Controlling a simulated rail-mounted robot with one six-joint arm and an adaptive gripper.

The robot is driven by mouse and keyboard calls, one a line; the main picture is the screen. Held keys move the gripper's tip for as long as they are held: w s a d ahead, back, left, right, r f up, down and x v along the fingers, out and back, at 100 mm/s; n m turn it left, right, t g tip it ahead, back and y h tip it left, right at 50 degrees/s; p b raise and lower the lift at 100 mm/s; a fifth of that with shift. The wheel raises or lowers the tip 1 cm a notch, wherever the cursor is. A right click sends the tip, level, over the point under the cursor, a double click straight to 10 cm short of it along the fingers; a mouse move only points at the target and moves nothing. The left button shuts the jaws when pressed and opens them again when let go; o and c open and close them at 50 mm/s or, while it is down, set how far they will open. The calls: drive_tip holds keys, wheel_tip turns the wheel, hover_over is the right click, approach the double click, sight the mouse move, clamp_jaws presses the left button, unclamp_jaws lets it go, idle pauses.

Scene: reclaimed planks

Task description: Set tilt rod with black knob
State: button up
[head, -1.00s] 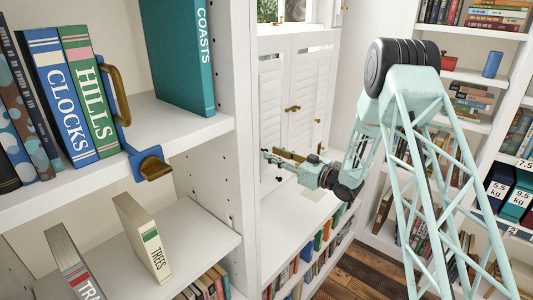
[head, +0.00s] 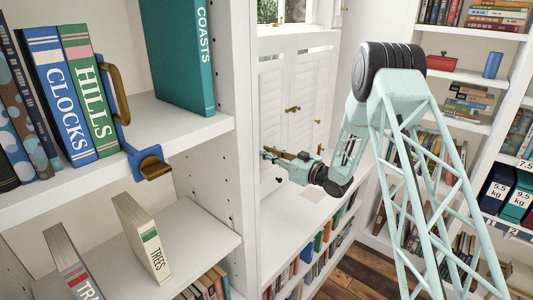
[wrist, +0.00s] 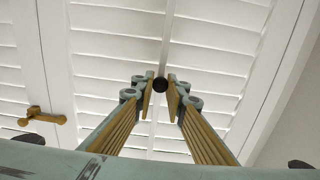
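The white tilt rod (wrist: 168,30) runs down the front of white louvred shutters in the wrist view. Its black knob (wrist: 160,85) shows between the tips of my gripper (wrist: 160,90). The two fingers are apart, one on each side of the knob, with a narrow gap on either side. I cannot tell exactly how deep the knob sits between the tips. In the head view my gripper (head: 273,155) is in front of the lower shutters (head: 272,98), and I cannot make out the knob there.
A brass latch (wrist: 42,117) is left of my fingers in the wrist view. A white bookcase upright (head: 243,130) stands left of the arm. A white ledge (head: 300,215) lies below my gripper. A bookcase with a red pot (head: 440,62) is at the right.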

clamp_jaws()
drive_tip(key=shift+r, duration=0.1)
drive_tip(key=shift+r+p, duration=0.3)
drive_tip(key=shift+r, duration=2.3)
drive_tip(key=o, duration=0.5)
unclamp_jaws()
drive_tip(key=shift+r, duration=0.15)
drive_tip(key=shift+o, duration=0.7)
drive_tip(key=v, duration=1.2)
